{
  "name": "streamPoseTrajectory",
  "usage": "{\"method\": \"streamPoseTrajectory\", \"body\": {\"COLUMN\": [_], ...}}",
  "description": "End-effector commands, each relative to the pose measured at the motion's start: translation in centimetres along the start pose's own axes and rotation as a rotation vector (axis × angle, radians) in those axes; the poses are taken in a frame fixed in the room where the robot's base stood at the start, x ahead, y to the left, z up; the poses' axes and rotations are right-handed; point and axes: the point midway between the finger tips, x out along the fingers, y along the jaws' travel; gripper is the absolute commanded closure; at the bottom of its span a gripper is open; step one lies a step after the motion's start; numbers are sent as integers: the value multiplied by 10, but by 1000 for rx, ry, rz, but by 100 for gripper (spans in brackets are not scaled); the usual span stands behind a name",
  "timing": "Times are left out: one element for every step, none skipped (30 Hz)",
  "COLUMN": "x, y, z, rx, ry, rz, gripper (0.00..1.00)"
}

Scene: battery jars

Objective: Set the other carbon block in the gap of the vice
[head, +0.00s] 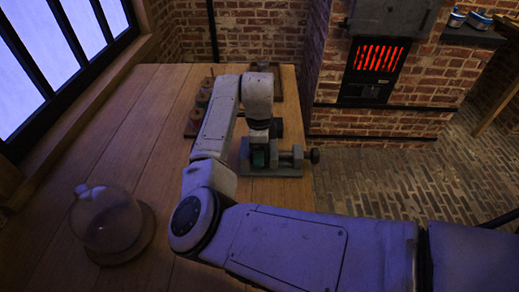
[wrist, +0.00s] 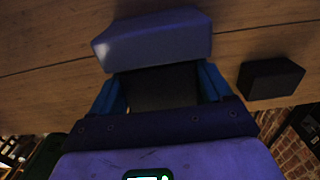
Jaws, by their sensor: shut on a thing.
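My gripper (wrist: 162,90) is shut on a dark carbon block (wrist: 165,86), which sits between its two blue fingers in the wrist view. Just beyond the block lies a blue-grey bar (wrist: 155,40), which looks like a jaw of the vice. In the head view the grey vice (head: 285,171) stands near the table's right edge, and my gripper (head: 260,150) is at it, covering its gap. I cannot tell whether the held block is inside the gap or above it. Another dark block (wrist: 270,78) stands on the wood to the right in the wrist view.
The wooden table (head: 150,120) is mostly clear at left. A glass dome (head: 106,218) on a round board stands at the front left. A rack with several small jars (head: 203,97) is behind my arm. The vice's screw knob (head: 315,155) sticks out past the right edge.

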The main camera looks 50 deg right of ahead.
Motion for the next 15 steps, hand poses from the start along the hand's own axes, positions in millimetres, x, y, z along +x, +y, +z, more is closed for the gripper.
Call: {"method": "streamPoseTrajectory", "body": {"x": [0, 0, 0, 0, 0, 0, 0, 0, 0, 0, -1, -1, -1, -1, -2], "y": [0, 0, 0, 0, 0, 0, 0, 0, 0, 0, 0, 0, 0, 0, 0], "z": [-3, -3, -3, -3, -3, -3, -2, -2, -2, -2, -2, -2, -2, -2, -2], "rx": [5, 5, 5, 5, 5, 5, 4, 4, 4, 4, 4, 3, 3, 3, 3], "ry": [4, 4, 4, 4, 4, 3, 3, 3, 3, 3, 3, 3, 2, 2, 2], "rz": [0, 0, 0, 0, 0, 0, 0, 0, 0, 0, 0, 0, 0, -1, -1], "gripper": [87, 19, 16, 13, 10, 6, 3, 0, 0, 0, 0, 0, 0, 0, 0]}}
